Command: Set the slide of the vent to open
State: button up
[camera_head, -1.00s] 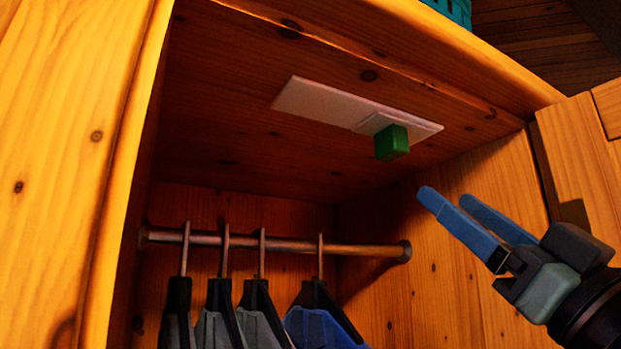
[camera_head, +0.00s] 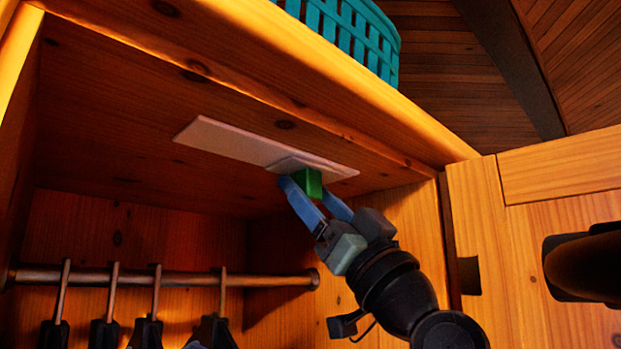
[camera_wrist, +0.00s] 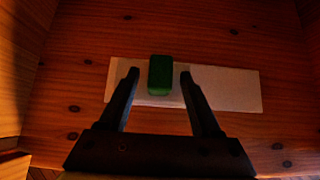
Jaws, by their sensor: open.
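The vent is a flat white plate (camera_head: 225,138) on the underside of the wardrobe's top board. Its slide carries a green block knob (camera_head: 309,181) near the plate's right end. In the wrist view the green knob (camera_wrist: 160,75) sits toward the left end of the white plate (camera_wrist: 235,90). My gripper (camera_head: 312,190) is open, with its blue fingers raised to the knob. In the wrist view the fingertips (camera_wrist: 159,74) stand on either side of the knob, with a gap visible on each side. Whether either finger touches it I cannot tell.
Below is a clothes rail (camera_head: 180,279) with several hangers. A teal basket (camera_head: 350,35) stands on top of the wardrobe. The wardrobe door (camera_head: 540,220) stands open at the right. The wardrobe's front top edge runs just above the plate.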

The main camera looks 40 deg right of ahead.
jog(key=shift+w, duration=0.2)
jog(key=shift+r, duration=0.1)
jog(key=shift+c, duration=0.3)
grip_shut()
dwell(1.0)
